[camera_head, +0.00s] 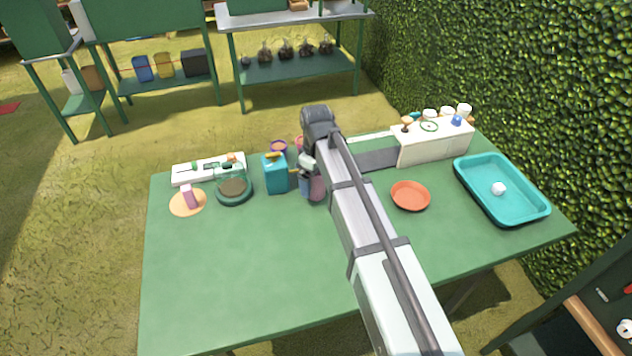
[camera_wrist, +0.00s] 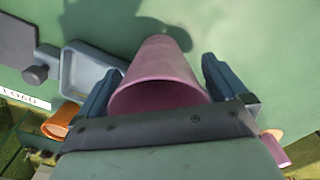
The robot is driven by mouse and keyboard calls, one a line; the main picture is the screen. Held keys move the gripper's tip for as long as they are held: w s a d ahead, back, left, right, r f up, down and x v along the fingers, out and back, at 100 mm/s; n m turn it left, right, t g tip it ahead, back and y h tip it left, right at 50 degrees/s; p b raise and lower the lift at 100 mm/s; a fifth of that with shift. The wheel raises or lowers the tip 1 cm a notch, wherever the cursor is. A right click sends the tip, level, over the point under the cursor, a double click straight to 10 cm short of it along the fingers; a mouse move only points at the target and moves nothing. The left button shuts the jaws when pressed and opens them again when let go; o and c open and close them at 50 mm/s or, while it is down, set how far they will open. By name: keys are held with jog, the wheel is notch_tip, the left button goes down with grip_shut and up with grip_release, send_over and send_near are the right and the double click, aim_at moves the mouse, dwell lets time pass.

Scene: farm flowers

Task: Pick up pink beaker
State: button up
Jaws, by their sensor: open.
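The pink beaker (camera_wrist: 163,62) fills the middle of the wrist view, its open mouth facing the camera. In the head view a strip of it (camera_head: 317,189) shows below my gripper, with the rest hidden by the arm. My gripper (camera_wrist: 162,72) is open, with one blue-grey finger on each side of the beaker. I cannot tell whether either finger touches it. In the head view the gripper (camera_head: 308,163) is over the back middle of the green table, and its fingers are hard to make out.
A red plate (camera_head: 410,196) and teal tray (camera_head: 535,207) are right. The table's front is clear.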

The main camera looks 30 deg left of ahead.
jog(key=shift+f, duration=0.1)
jog(key=c, duration=0.9)
